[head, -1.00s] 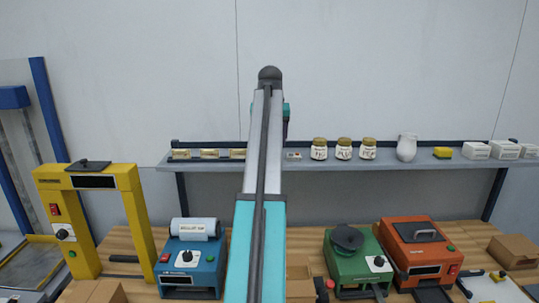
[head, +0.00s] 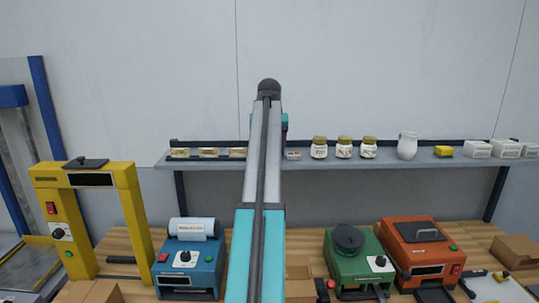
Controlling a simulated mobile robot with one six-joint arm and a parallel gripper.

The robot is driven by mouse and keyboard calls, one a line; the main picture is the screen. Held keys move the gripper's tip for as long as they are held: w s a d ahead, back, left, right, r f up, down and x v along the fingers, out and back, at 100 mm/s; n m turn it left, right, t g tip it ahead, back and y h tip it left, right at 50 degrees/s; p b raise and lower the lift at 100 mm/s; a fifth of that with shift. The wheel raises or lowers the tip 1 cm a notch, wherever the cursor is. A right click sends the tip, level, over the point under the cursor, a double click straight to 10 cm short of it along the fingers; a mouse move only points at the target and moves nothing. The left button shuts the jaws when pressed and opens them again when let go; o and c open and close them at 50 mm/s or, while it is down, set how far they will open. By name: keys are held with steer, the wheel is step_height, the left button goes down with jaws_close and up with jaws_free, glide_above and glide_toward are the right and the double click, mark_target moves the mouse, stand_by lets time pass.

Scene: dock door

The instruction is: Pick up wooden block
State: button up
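I cannot pick out a wooden block for certain in the head view. My arm rises through the middle of the picture and hides part of the bench and shelf behind it. A small teal part of my arm shows behind its upper end. My gripper's fingers are not visible. A brown box-like thing (head: 299,283) stands on the bench just right of my arm, partly hidden; its material is unclear.
The wooden bench (head: 130,240) holds a yellow frame machine (head: 133,215), a blue machine (head: 190,262), a green machine (head: 350,262) and an orange machine (head: 420,250). Brown boxes (head: 515,250) sit at its edges. The wall shelf (head: 400,160) carries jars (head: 343,148) and small packs.

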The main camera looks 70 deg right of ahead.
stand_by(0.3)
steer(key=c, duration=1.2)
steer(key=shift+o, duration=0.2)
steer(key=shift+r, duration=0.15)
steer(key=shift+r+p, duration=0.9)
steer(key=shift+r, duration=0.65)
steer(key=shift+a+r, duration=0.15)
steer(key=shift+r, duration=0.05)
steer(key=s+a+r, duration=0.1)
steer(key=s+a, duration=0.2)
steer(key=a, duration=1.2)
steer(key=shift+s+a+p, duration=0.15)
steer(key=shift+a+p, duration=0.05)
steer(key=shift+p, duration=0.2)
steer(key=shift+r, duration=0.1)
